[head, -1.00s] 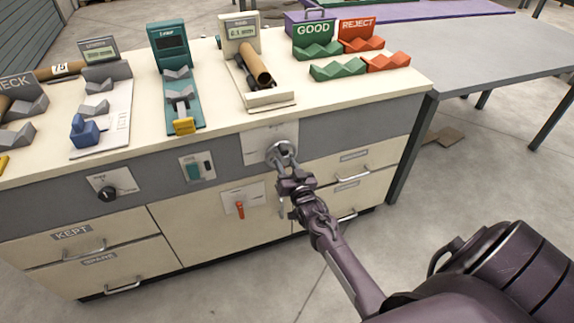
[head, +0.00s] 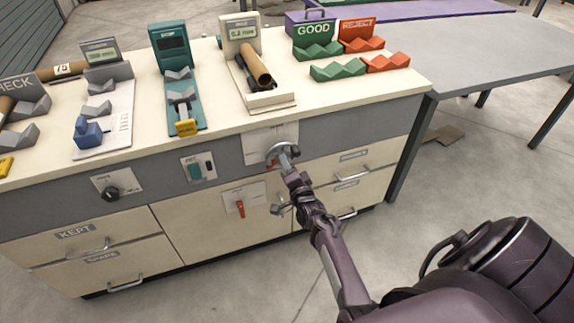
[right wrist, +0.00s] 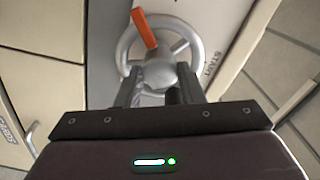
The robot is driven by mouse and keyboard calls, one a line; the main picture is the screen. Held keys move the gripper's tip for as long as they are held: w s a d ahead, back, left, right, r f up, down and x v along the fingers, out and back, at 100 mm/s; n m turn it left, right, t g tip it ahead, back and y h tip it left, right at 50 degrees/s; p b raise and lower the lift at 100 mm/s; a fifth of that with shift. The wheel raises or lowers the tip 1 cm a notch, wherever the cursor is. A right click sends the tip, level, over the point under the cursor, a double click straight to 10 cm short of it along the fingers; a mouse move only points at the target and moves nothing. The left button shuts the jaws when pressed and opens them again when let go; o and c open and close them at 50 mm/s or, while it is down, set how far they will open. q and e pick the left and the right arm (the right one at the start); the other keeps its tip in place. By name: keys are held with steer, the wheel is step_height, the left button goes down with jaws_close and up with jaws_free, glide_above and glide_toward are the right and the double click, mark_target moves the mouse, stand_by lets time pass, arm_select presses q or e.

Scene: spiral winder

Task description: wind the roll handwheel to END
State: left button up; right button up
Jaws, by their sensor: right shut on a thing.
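The roll handwheel (head: 272,158) is a silver spoked wheel on a pale plate on the bench front. It also shows in the right wrist view (right wrist: 122,50), with an orange pointer (right wrist: 145,28) and the word START on the plate to its right. My right gripper (head: 290,160) is at the wheel's right side in the head view. In the right wrist view its two fingers (right wrist: 158,92) are shut on the wheel's grey handle knob (right wrist: 158,73). The gripper partly hides the wheel, and I see no END mark. My left gripper is not in view.
A red lever (head: 240,208) and a black knob (head: 111,193) sit on the bench front. Drawer handles (head: 351,173) project at lower right. Gauges, cradles and a brown tube (head: 255,68) stand on the bench top. Open floor lies in front.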

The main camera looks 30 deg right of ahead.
steer(key=shift+a+m+p, duration=0.1)
steer(key=shift+m+p, duration=0.65)
steer(key=shift+m, duration=2.85)
steer(key=o, duration=1)
